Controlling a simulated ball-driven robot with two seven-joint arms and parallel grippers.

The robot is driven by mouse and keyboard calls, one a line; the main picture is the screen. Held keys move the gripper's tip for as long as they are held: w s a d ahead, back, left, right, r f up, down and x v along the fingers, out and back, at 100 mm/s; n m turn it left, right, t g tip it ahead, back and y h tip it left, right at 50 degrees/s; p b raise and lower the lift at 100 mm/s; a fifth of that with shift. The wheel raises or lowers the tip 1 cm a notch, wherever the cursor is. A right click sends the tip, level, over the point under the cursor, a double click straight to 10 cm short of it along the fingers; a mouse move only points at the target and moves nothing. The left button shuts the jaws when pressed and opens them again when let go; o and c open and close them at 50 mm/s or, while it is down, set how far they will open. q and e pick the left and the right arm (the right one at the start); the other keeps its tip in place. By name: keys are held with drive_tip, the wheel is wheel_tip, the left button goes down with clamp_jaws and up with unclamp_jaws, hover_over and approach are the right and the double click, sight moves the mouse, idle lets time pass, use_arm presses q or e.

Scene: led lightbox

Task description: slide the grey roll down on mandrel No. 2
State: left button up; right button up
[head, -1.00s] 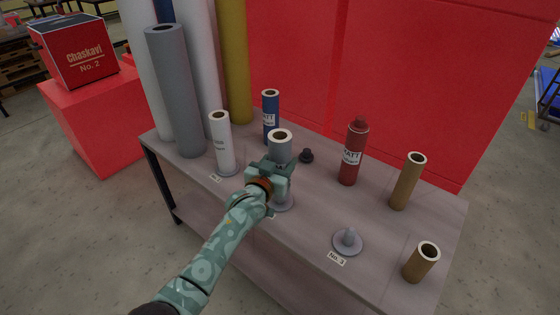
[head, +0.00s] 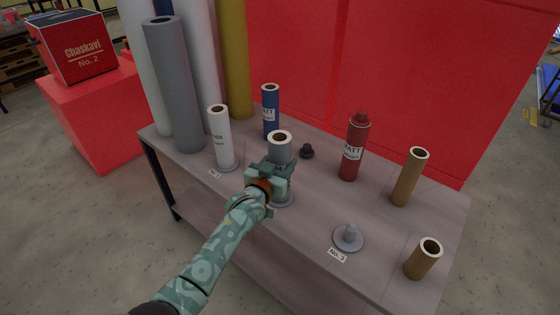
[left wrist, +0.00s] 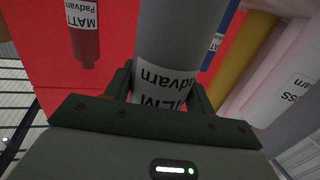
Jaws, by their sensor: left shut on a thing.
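The grey roll (head: 279,149) stands upright over the middle mandrel (head: 284,198), whose round base shows just below my gripper. My left gripper (head: 277,172) is shut around the lower part of the roll. In the left wrist view the grey roll (left wrist: 180,35) sits between the fingers (left wrist: 160,95), its white label partly in view. The gripper hides the roll's lower end and the peg, so I cannot tell how far the roll is over it. My right gripper is not in view.
A white roll (head: 220,140) stands on the left mandrel. Tall rolls stand back left.

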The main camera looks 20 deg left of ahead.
use_arm(q)
drive_tip(key=shift+f, duration=0.3)
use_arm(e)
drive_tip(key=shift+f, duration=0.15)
use_arm(q)
drive_tip(key=o, duration=1.4)
drive_tip(key=shift+c, duration=0.2)
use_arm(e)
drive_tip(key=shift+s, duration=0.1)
use_arm(q)
drive_tip(key=shift+f, duration=0.1)
drive_tip(key=shift+s+r+p, duration=0.2)
drive_tip(key=shift+s+p, duration=0.1)
drive_tip(key=shift+s, duration=0.15)
drive_tip(key=s+p, duration=0.1)
drive_tip(key=s, duration=0.1)
drive_tip(key=s+p, duration=0.3)
drive_tip(key=s, duration=0.2)
drive_tip(key=shift+a+p, duration=0.35)
drive_tip(key=shift+p, duration=0.05)
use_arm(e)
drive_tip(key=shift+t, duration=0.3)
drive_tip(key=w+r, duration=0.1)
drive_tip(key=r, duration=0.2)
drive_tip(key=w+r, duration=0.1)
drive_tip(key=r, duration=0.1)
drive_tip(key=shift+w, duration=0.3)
